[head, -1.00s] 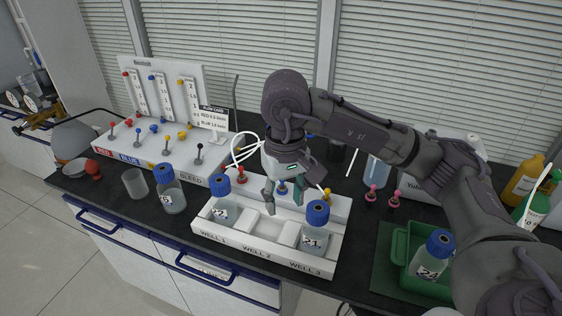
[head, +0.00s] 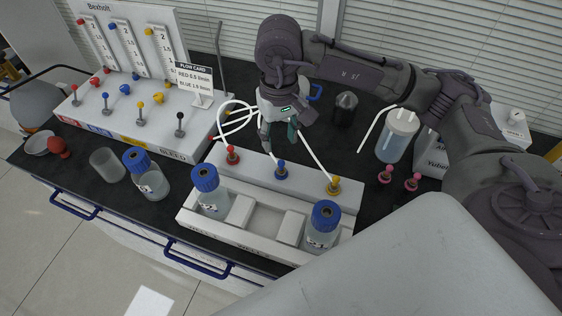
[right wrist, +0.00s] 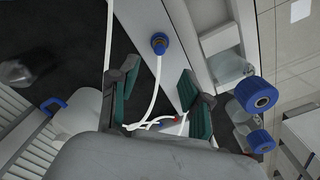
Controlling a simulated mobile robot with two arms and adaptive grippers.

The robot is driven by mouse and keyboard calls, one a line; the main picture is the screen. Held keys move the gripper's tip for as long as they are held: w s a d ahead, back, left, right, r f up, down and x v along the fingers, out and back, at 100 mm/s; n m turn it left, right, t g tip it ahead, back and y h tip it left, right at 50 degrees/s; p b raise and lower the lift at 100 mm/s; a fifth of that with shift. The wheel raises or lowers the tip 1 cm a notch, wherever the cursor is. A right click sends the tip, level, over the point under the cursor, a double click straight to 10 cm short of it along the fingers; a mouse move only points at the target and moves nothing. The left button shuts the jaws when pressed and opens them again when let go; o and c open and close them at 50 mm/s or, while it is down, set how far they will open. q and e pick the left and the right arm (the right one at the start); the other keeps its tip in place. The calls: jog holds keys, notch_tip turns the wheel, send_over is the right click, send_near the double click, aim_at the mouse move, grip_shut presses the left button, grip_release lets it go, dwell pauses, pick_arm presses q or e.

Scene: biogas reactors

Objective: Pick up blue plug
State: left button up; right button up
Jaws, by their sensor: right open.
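The blue plug (head: 281,170) stands in the raised back strip of the white three-well rack (head: 350,197), between the red plug (head: 232,155) and the yellow plug (head: 333,186). In the right wrist view the blue plug (right wrist: 159,42) has a white tube running from it between the fingers. My right gripper (head: 279,143) is open and empty, just behind and above the blue plug in the head view. In the right wrist view the open teal-padded fingers (right wrist: 158,76) point toward the plug, apart from it. My left gripper is not in view.
Blue-capped bottles stand in the rack's left (head: 210,193) and right (head: 321,226) wells; the middle well is empty. Another blue-capped bottle (head: 148,176) and a clear beaker (head: 107,165) stand left. The valve panel (head: 130,122) is behind them. A pale grey shape covers the lower right.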

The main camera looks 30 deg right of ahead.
aim_at(281, 161)
notch_tip(281, 161, down, 4)
jog(key=shift+r+p, duration=0.25)
jog(key=shift+p, duration=0.05)
jog(key=shift+d+f, duration=0.1)
jog(key=shift+f, duration=0.1)
jog(key=f+p, duration=0.1)
jog(key=f, duration=0.1)
jog(key=f+p, duration=0.1)
jog(key=f, duration=0.1)
jog(key=shift+s+f+p, duration=0.1)
jog(key=shift+s+p, duration=0.2)
jog(key=shift+p, duration=0.05)
jog(key=shift+f, duration=0.4)
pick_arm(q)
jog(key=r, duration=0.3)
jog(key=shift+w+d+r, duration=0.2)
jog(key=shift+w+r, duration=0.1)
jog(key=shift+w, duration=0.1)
pick_arm(e)
jog(key=shift+w, duration=0.1)
grip_shut()
